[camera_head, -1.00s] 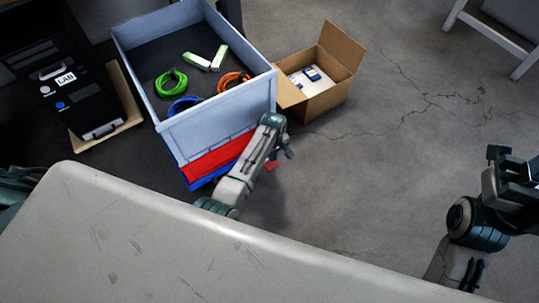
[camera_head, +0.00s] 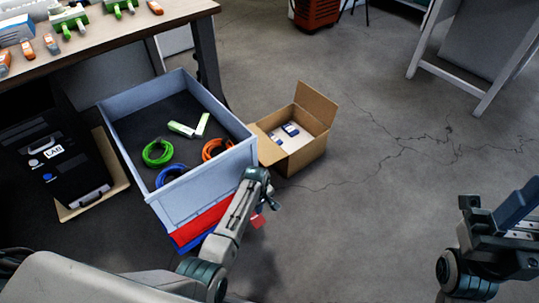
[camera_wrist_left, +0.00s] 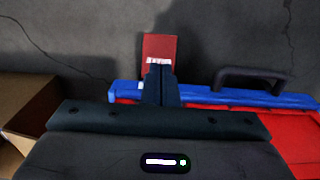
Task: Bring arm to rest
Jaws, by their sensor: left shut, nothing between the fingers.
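My left arm reaches in from the lower left in the head view, and its gripper (camera_head: 268,201) hangs low beside the grey bin. In the left wrist view its fingers (camera_wrist_left: 160,80) are together and empty. A small red piece with a white label (camera_wrist_left: 159,48) lies just beyond the fingertips; it also shows in the head view (camera_head: 257,220).
The grey bin (camera_head: 205,196) holds green, blue and orange cable coils. A blue-edged red case (camera_wrist_left: 225,98) stands close to my left gripper. An open cardboard box (camera_head: 305,160) is right of the bin, a black LAB case (camera_head: 55,175) left. A workbench (camera_head: 110,38) stands behind.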

